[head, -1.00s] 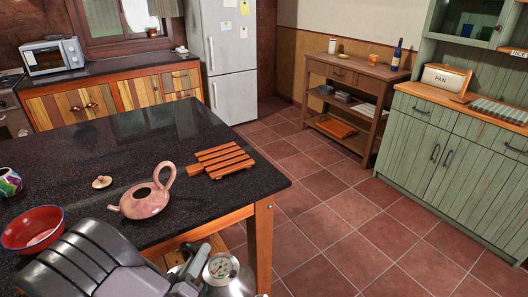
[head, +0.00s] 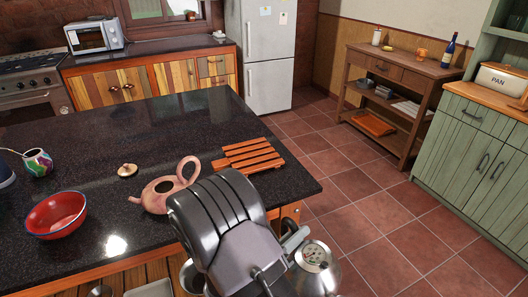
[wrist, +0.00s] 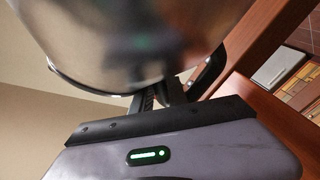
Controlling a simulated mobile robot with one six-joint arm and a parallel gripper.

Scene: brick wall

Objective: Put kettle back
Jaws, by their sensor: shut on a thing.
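A shiny steel kettle (head: 314,262) with a round dial on its lid shows at the bottom of the head view, beside the near right corner of the dark island counter. Part of it is hidden behind my arm. My gripper (wrist: 160,92) is shut on the kettle's dark handle in the wrist view, where the kettle's steel body (wrist: 125,40) fills the top. In the head view the fingertips are mostly hidden by my own wrist. The stove (head: 32,88) stands at the far left, beside the wooden cabinets.
The dark island counter (head: 80,150) holds a pink teapot (head: 160,195), its loose lid (head: 127,170), a red bowl (head: 56,215), a painted pot (head: 37,162) and a slatted wooden trivet (head: 247,157). Open tiled floor (head: 365,210) lies to the right, before a wooden side table (head: 392,85).

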